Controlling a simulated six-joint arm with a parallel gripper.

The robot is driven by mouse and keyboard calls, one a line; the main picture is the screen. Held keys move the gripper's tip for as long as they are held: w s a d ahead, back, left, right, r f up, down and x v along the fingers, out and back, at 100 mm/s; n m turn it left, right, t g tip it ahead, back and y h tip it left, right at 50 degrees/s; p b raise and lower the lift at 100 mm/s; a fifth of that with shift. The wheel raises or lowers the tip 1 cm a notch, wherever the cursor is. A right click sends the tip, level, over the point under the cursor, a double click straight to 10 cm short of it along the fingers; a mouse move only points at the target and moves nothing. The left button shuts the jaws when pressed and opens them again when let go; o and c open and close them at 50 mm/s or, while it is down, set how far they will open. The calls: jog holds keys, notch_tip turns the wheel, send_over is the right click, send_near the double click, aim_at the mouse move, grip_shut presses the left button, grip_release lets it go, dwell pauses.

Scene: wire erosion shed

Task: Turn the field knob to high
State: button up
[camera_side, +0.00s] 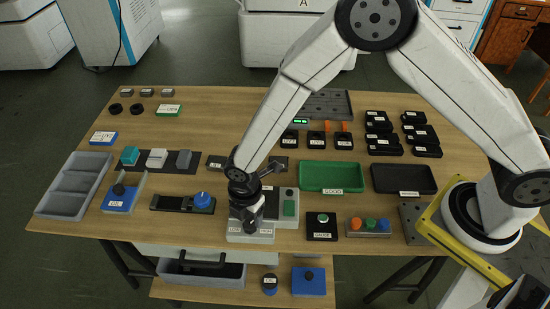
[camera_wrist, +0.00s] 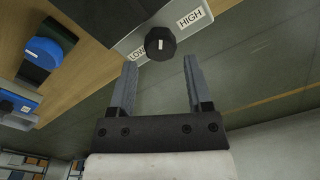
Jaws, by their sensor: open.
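The black round field knob (camera_wrist: 160,43) shows in the wrist view on a grey panel, between a LOW label (camera_wrist: 137,54) on its left and a HIGH label (camera_wrist: 190,19) on its upper right. A short white mark is on its face; which label it points to I cannot tell for sure. My gripper (camera_wrist: 160,63) is open and empty. Its two fingers are apart, with their tips just below the knob in the picture, one towards each side. In the side view the labelled panel (camera_side: 250,238) is at the table's front edge, and my wrist hides much of it.
A blue dial (camera_side: 203,200) on a black slide stands left of the panel. A gauge button (camera_side: 323,219) and a coloured button box (camera_side: 369,225) stand right. A green tray (camera_side: 333,165) lies behind.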

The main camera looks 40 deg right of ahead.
aim_at(250, 224)
jog(key=shift+f, duration=1.7)
jog(key=shift+c, duration=0.3)
grip_shut()
jog(key=shift+m, duration=1.5)
jog(key=shift+o, duration=0.3)
grip_release()
jog(key=shift+r, duration=0.1)
